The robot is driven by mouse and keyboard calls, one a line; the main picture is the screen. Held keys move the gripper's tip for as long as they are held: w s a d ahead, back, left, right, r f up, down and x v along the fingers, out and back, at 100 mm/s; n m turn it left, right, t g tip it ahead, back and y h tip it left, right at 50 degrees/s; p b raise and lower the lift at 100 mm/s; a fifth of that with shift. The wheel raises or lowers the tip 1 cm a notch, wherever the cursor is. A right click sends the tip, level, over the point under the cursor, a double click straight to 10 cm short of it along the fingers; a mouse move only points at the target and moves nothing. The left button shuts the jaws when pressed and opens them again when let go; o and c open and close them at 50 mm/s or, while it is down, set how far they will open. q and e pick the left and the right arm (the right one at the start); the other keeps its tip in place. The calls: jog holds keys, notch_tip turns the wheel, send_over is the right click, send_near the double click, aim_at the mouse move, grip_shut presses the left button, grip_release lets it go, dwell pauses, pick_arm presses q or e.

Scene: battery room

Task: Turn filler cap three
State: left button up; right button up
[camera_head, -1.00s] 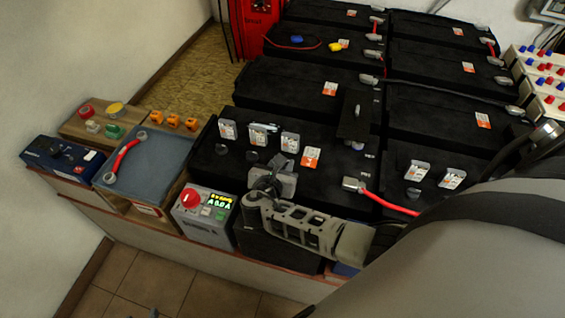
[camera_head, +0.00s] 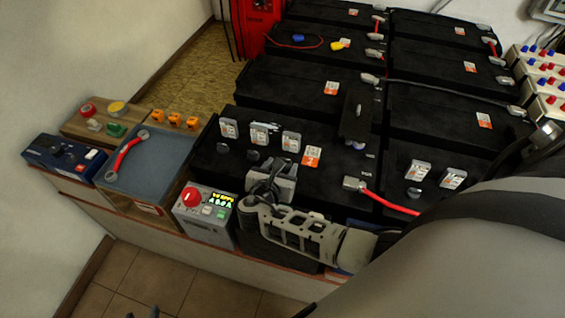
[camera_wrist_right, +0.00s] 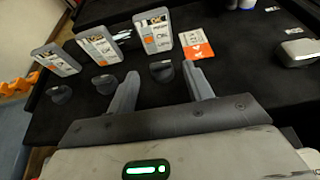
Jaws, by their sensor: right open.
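Three dark filler caps stand in a row on the front black battery (camera_head: 330,185), each by a grey tag. In the right wrist view, the cap (camera_wrist_right: 162,71) by the tag nearest the orange label looks like cap three. My right gripper (camera_wrist_right: 158,82) is open, with its fingertips on either side of that cap; contact cannot be told. In the head view, my right gripper (camera_head: 276,168) hides this cap. The other two caps (camera_head: 225,150) (camera_head: 252,154) are clear of it. My left gripper (camera_head: 139,309) seems to show only as dark tips at the bottom edge.
A grey box with a red knob (camera_head: 205,213) stands just left of my right gripper. Tags (camera_wrist_right: 152,35) rise close behind the caps. A red cable (camera_head: 388,202) lies to the right.

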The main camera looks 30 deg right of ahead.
jog(key=v, duration=1)
jog(key=shift+w, duration=0.1)
